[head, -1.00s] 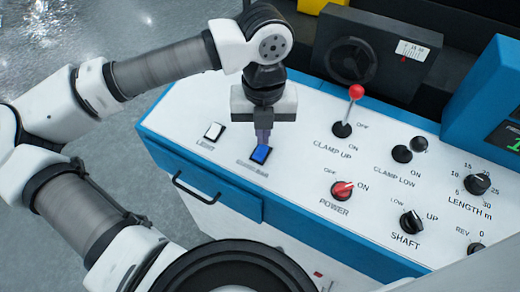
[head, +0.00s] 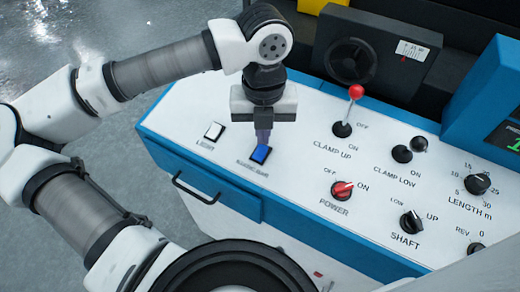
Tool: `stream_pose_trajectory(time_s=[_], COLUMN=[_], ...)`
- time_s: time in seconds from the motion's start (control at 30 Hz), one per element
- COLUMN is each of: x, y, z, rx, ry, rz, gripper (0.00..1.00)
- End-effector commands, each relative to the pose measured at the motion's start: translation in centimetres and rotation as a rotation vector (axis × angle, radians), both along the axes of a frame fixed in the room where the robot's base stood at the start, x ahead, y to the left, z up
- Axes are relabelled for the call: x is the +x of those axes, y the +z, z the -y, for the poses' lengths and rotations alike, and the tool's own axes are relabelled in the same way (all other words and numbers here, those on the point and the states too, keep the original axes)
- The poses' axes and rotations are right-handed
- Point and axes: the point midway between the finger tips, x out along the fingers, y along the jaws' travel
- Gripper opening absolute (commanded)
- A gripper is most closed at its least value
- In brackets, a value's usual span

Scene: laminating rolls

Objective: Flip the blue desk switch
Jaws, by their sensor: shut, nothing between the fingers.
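The blue desk switch (head: 260,154) is a small blue rocker in a dark frame, on the left part of the white control panel (head: 292,180). A label, too blurred to read, is printed below it. My gripper (head: 263,137) points down and is shut and empty. Its fingertips are right at the upper edge of the blue switch in the picture. I cannot tell whether they touch it. The fingers hide a little of the panel just behind the switch.
A white switch (head: 214,131) labelled LIGHT sits left of the blue one. To the right are the red-knobbed clamp-up lever (head: 355,93), the clamp-low lever (head: 402,154), the red power knob (head: 342,190) and the shaft knob (head: 411,222). A drawer handle (head: 202,198) is on the blue front.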

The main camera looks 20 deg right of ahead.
Motion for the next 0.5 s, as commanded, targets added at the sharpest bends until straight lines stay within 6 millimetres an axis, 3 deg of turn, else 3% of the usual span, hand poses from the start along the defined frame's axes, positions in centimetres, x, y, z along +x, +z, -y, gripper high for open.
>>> stream_pose_trajectory(time_s=[0.5], x=[0.00], y=[-0.47], z=[0.00], rx=[0.000], ry=[0.000], rz=[0.000], gripper=[0.00])
